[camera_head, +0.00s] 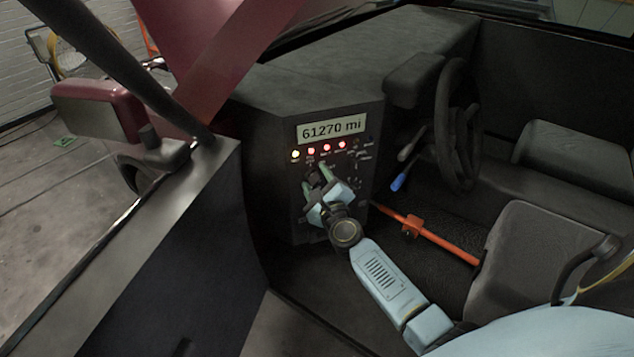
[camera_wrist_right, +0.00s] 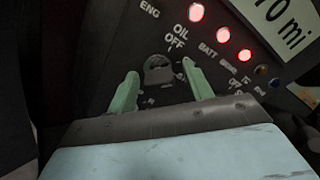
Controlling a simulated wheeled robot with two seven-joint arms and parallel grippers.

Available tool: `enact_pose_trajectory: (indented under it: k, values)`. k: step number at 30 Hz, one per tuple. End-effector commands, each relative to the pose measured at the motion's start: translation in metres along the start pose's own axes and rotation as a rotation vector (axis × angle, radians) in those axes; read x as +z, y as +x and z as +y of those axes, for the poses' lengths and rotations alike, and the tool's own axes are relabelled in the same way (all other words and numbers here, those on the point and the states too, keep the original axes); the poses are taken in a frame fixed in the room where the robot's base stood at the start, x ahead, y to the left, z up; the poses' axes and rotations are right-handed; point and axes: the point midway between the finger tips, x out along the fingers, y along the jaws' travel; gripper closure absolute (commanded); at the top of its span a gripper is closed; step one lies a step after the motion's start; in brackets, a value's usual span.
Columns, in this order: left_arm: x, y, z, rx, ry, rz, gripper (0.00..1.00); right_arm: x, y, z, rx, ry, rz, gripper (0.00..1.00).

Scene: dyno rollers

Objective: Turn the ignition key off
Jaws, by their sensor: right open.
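The ignition switch (camera_wrist_right: 158,70) shows in the right wrist view as a small dark grey round part on the black dash panel, below the word OFF. Its key's turn position is hard to tell. My right gripper (camera_wrist_right: 160,78) has its two green fingers apart, one on each side of the switch. I cannot tell whether they touch it. In the head view my right gripper (camera_head: 317,181) is at the panel's lower front and hides the switch. My left gripper is not in view.
The dash panel (camera_head: 300,228) has a 61270 mi display (camera_head: 331,128) and a row of lit yellow and red lamps (camera_head: 326,147). The open door (camera_head: 190,240) is left.

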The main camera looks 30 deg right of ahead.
Motion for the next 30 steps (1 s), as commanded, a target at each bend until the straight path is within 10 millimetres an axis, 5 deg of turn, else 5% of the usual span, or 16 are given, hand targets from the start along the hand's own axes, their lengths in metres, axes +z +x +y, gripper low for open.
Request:
enact_pose_trajectory:
  k: [6,15,30]
  values:
    - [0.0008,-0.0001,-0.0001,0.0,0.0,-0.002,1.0,-0.0001,0.0,0.0001,0.001,0.0,0.0,0.5]
    - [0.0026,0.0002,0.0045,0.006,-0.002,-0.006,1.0,-0.0001,0.0,-0.0006,-0.001,-0.001,0.0,0.9]
    - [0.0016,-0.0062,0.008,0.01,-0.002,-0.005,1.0,0.0007,0.0004,-0.0033,-0.004,-0.147,0.002,0.9]
